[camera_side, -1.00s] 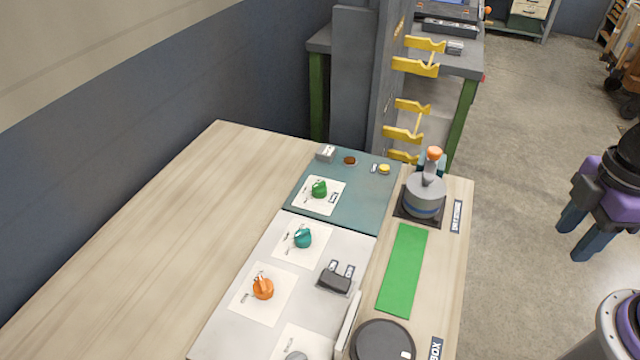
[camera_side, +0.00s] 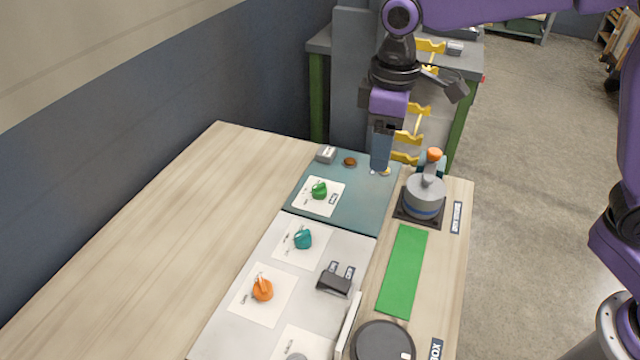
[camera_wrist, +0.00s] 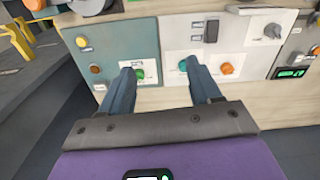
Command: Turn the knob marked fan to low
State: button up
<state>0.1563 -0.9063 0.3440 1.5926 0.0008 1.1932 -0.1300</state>
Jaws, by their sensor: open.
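Several knobs stand on white cards, and their lettering is too small to read, so I cannot tell which is marked fan. A green knob (camera_side: 319,190) is on the teal panel; it also shows in the wrist view (camera_wrist: 139,74). On the light panel are a teal knob (camera_side: 303,239), an orange knob (camera_side: 262,289) and a grey knob (camera_wrist: 272,31). My gripper (camera_side: 381,172) is open and empty, over the far right of the teal panel. In the wrist view its fingers (camera_wrist: 160,70) spread across the picture, one near the green knob, one near the teal.
A grey knob-topped device with an orange tip (camera_side: 424,195) stands right of the teal panel. A black switch block (camera_side: 334,282) sits on the light panel (camera_side: 215,335). A green strip (camera_side: 403,270) and a dark round object (camera_side: 382,343) lie to the right. The left tabletop is bare.

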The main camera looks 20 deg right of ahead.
jog(key=w+a+f, duration=0.1)
jog(key=w+a, duration=0.2)
jog(key=w, duration=0.5)
jog(key=m, duration=0.2)
send_over(320, 185)
notch_tip(320, 185, down, 3)
notch_tip(320, 185, down, 17)
jog(key=c, duration=1)
